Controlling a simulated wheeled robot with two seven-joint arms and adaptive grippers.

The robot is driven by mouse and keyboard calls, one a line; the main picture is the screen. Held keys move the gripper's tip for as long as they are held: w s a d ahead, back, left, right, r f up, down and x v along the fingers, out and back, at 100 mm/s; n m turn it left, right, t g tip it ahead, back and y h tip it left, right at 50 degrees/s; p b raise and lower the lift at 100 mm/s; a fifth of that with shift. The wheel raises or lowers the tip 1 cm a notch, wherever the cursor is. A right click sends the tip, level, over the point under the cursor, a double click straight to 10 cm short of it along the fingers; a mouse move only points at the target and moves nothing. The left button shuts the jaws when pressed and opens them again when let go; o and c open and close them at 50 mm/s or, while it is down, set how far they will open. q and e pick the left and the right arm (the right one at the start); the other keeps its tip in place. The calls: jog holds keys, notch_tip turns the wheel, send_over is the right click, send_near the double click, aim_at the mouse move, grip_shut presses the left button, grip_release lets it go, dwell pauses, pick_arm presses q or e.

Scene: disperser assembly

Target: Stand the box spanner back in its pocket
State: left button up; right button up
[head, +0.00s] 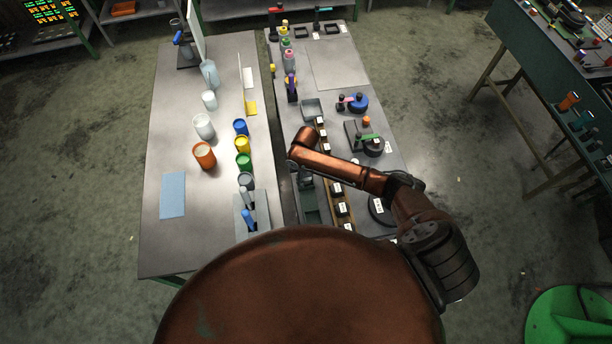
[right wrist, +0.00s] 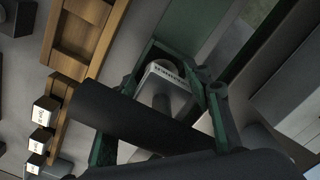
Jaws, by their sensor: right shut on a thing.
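My right gripper (right wrist: 165,105) is shut on a dark, round bar, which I take to be the box spanner (right wrist: 125,118). The bar lies slantwise across the right wrist view, between the green-edged fingers. In the head view my right gripper (head: 305,180) points down over the right table's left edge. My left gripper is not in view.
A wooden rack (right wrist: 75,55) with compartments and white labelled blocks (right wrist: 41,140) is beside the gripper. A grey tray (head: 311,109) stands farther back. The left table (head: 165,145) holds coloured cups and an orange jar (head: 204,156). A narrow gap separates the tables.

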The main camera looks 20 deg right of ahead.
jog(key=o, duration=1.5)
jog(key=shift+o, duration=0.2)
notch_tip(320, 180, up, 12)
jog(key=shift+r+b, duration=0.15)
jog(key=shift+b, duration=0.35)
